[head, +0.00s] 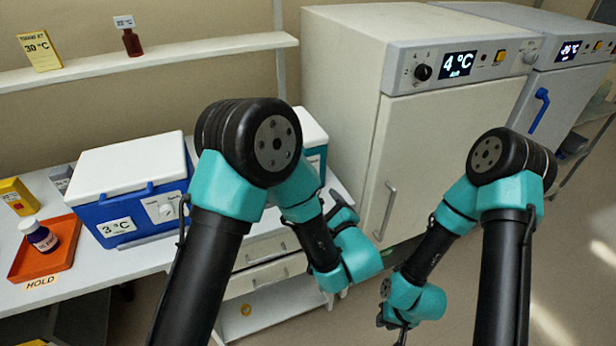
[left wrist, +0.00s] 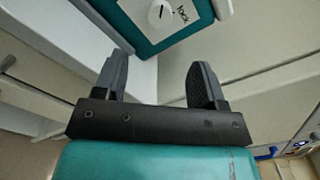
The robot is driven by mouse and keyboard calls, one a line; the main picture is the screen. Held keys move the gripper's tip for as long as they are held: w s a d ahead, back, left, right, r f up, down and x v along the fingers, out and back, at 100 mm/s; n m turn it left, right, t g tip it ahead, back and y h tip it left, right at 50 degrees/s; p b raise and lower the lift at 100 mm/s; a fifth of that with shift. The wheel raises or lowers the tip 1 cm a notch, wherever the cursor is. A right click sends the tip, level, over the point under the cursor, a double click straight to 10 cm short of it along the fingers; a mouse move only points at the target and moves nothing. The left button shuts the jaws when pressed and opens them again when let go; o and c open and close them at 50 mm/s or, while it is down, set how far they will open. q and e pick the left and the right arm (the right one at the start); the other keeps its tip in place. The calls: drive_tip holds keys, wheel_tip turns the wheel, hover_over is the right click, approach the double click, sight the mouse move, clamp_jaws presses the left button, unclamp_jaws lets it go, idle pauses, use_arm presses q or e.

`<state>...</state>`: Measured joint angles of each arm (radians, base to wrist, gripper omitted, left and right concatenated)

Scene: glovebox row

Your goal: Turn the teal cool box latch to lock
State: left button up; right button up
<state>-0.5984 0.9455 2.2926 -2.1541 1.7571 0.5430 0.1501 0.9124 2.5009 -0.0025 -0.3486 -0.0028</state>
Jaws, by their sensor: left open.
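The teal cool box (head: 317,157) stands on the bench in the head view, mostly hidden behind my left arm. In the left wrist view its teal front (left wrist: 147,43) shows at the top. There its latch (left wrist: 160,14) is a round white knob with a dark mark, on a white plate beside the word LOCK. The plate is partly cut off by the frame edge. My left gripper (left wrist: 158,75) is open and empty, with its fingers apart and short of the latch. My right gripper (head: 394,322) hangs low at the bottom of the head view; its fingers are too unclear to judge.
A blue cool box (head: 115,211) marked 3 °C stands left of the teal one. An orange tray (head: 66,262) holds a small bottle (head: 40,236). A large 4 °C cabinet (head: 425,150) stands right of the bench. Open floor lies right of my arms.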

use_arm(q)
drive_tip(key=x, duration=1.2)
drive_tip(key=shift+w+a, duration=0.1)
drive_tip(key=shift+w, duration=0.2)
drive_tip(key=c, duration=0.9)
